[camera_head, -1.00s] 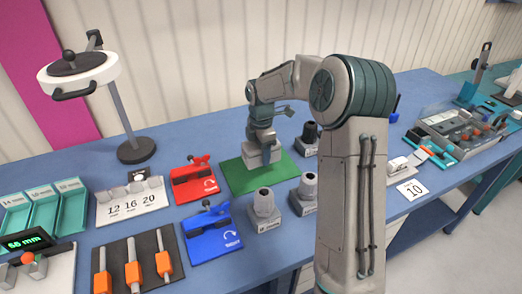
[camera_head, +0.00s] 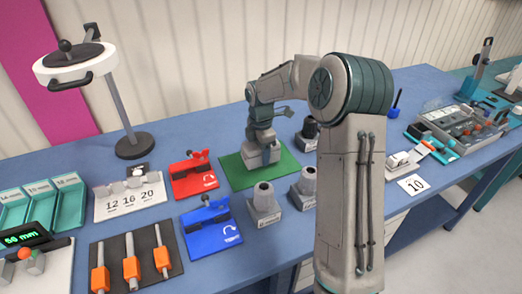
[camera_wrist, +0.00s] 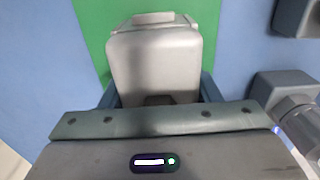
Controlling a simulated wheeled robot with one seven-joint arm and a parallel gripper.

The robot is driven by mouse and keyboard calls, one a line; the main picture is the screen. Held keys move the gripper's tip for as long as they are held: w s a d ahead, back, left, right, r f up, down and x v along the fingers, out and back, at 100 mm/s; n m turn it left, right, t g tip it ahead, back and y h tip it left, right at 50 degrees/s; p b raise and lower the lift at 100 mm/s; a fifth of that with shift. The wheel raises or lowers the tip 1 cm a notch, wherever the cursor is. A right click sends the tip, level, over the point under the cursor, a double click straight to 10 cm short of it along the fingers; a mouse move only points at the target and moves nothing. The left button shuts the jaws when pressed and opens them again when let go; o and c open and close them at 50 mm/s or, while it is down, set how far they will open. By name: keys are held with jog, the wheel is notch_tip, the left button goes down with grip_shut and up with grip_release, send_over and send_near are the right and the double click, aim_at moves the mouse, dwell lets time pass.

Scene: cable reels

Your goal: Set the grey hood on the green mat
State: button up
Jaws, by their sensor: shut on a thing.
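The grey hood (camera_head: 262,156) is a light grey block under my gripper (camera_head: 262,146), over the middle of the green mat (camera_head: 238,175). In the wrist view the hood (camera_wrist: 154,62) sits between my two fingers, with the green mat (camera_wrist: 92,30) behind it. My gripper (camera_wrist: 156,98) is shut on the hood. The hood looks upright and at or very near the mat surface; I cannot tell whether its bottom touches.
Grey blocks with round tops (camera_head: 264,205) stand in front of the mat, with more to its right. A red fixture (camera_head: 193,178) and a blue fixture (camera_head: 210,229) are on the left. A round lamp stand (camera_head: 135,145) is at the back left.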

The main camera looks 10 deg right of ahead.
dwell(0.3)
jog(key=shift+f+b, duration=0.65)
jog(key=shift+f, duration=0.45)
jog(key=o, duration=1.2)
notch_tip(320, 180, up, 14)
jog(key=shift+f, duration=0.1)
